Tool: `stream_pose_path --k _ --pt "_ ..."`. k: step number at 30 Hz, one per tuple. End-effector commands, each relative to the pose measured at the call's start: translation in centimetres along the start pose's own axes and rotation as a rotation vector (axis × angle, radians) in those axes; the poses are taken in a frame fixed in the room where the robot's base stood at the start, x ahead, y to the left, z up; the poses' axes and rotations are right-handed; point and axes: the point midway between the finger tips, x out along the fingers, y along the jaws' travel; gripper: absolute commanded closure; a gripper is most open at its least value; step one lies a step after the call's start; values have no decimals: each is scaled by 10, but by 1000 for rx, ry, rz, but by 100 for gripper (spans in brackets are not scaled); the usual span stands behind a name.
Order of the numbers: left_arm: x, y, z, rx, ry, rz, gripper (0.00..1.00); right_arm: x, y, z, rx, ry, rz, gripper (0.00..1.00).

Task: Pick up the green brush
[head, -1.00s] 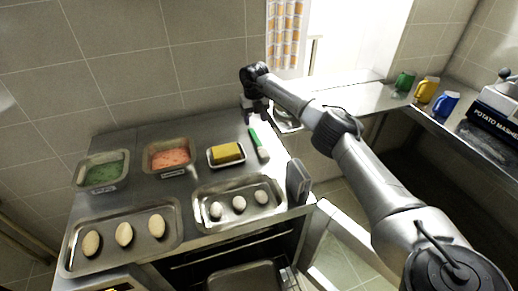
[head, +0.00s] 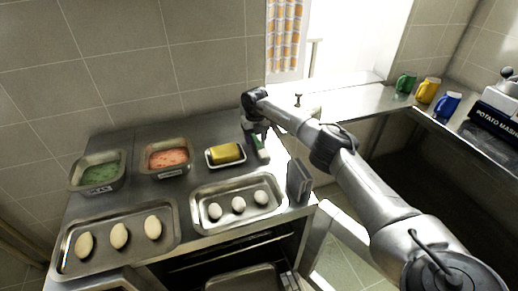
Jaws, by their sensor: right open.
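The green brush (head: 258,144) lies on the steel counter to the right of the butter dish. Its pale head end (head: 263,155) points toward the front; the far part of its green handle is hidden by my gripper. My right gripper (head: 256,132) is open and low over the handle, with its fingers close to it. I cannot tell whether they touch it. My left gripper is not in view.
A dish with a yellow block (head: 226,154) is just left of the brush. A tray of white eggs (head: 197,214) is in front, with a dark grey upright box (head: 299,181) at its right. Containers of orange (head: 168,158) and green food (head: 101,172) stand left.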

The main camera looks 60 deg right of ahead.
Motion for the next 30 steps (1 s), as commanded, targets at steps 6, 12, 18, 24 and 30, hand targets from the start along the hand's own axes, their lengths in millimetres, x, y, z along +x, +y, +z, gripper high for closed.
stream_pose_path --k 6,12,18,24,30 --pt "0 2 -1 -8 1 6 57 0 0 0 0 0 0 46" --pt "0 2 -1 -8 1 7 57 0 0 0 0 0 0 65" --pt "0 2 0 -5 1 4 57 0 0 0 0 0 0 84" --pt "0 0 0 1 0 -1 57 0 0 0 0 0 0 99" --pt "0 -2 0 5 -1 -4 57 -1 0 0 0 -1 0 99"
